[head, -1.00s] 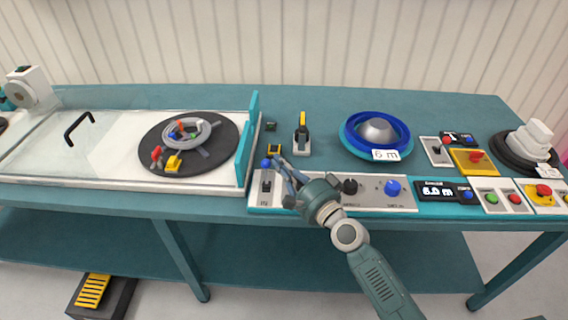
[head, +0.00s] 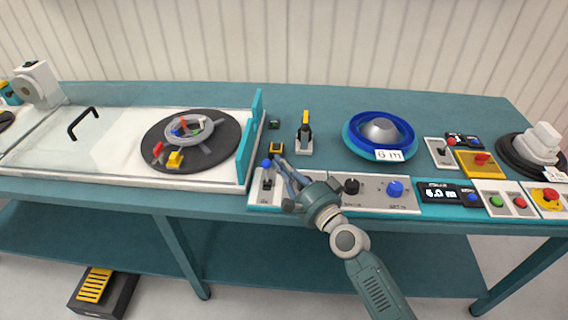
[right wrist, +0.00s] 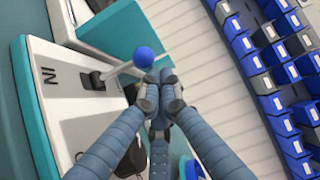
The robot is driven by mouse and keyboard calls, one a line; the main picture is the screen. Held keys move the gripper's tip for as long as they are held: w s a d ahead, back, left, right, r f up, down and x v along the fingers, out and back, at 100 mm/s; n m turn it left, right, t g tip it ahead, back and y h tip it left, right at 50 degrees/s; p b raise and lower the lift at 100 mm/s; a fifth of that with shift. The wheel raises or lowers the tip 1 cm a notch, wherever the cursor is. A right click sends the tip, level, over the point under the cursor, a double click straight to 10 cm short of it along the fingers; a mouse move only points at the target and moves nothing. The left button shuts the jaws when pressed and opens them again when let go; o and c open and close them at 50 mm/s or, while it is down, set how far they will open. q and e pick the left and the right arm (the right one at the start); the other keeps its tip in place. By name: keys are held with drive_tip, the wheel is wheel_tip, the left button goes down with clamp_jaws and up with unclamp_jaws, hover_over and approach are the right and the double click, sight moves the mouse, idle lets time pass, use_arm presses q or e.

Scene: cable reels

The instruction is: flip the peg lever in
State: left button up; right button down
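The peg lever is a short stick with a blue ball knob (head: 266,163) at the left end of a pale control panel (head: 330,204). In the right wrist view its blue knob (right wrist: 143,57) sits on a grey rod rising from a dark slot, beside the printed word IN. My right gripper (head: 278,164) is just right of the knob. In the right wrist view its fingertips (right wrist: 157,88) are together with nothing seen between them, close to the knob; I cannot tell whether they touch it. My left gripper is not in view.
A teal upright plate (head: 250,137) stands left of the lever, beside a dark turntable (head: 222,150) with a grey cable coil. A black and yellow handle (head: 304,132) stands behind the panel. A black knob (head: 351,187) and blue knob (head: 395,188) are to the right.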

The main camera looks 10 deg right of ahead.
drive_tip(key=shift+s+a+f, duration=0.15)
drive_tip(key=shift+s+a, duration=0.05)
drive_tip(key=shift+a, duration=0.1)
drive_tip(key=shift+s, duration=0.15)
drive_tip(key=v, duration=1.2)
drive_tip(key=shift+a, duration=0.1)
